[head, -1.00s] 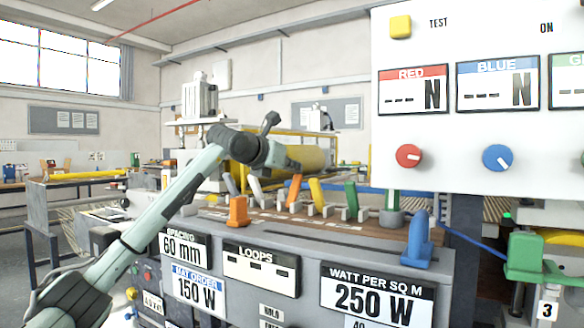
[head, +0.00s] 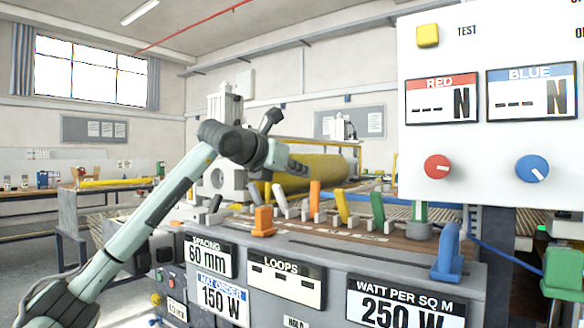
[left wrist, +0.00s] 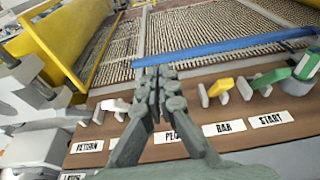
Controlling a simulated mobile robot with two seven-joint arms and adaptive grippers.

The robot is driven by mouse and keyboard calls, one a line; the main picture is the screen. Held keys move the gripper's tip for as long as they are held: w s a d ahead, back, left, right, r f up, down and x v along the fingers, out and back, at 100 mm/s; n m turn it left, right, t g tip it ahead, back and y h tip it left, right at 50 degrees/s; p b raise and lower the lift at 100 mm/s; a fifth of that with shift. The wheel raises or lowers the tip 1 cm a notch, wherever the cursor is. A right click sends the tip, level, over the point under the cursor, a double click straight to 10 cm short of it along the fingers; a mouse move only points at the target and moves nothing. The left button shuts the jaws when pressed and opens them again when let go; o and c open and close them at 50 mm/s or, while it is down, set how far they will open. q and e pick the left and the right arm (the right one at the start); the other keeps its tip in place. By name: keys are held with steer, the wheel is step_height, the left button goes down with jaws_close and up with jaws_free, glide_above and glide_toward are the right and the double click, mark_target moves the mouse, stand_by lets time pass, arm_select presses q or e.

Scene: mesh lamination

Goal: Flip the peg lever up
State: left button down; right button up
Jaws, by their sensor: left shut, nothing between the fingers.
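A row of levers stands on the brown panel (head: 330,232) at the front of the machine. The orange lever (head: 315,198) stands nearly upright. The yellow lever (head: 342,207) and green lever (head: 378,209) are to its right. My left gripper (head: 303,167) is shut and empty, with its tip just above and left of the orange lever in the head view. In the left wrist view the gripper (left wrist: 158,78) covers the orange lever and part of the PEG label (left wrist: 172,136). I cannot tell whether the fingers touch the lever. My right gripper is not in view.
White levers (head: 278,200) stand to the left. An orange bracket (head: 263,220) and a blue one (head: 448,253) sit along the front edge. A yellow roll (head: 300,172) lies behind. The display board (head: 500,150) stands at the right. The BAR label (left wrist: 223,128) is beside the gripper.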

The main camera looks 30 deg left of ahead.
arm_select(q)
steer(key=v, duration=0.3)
steer(key=shift+s+r, duration=0.15)
steer(key=shift+s, duration=0.2)
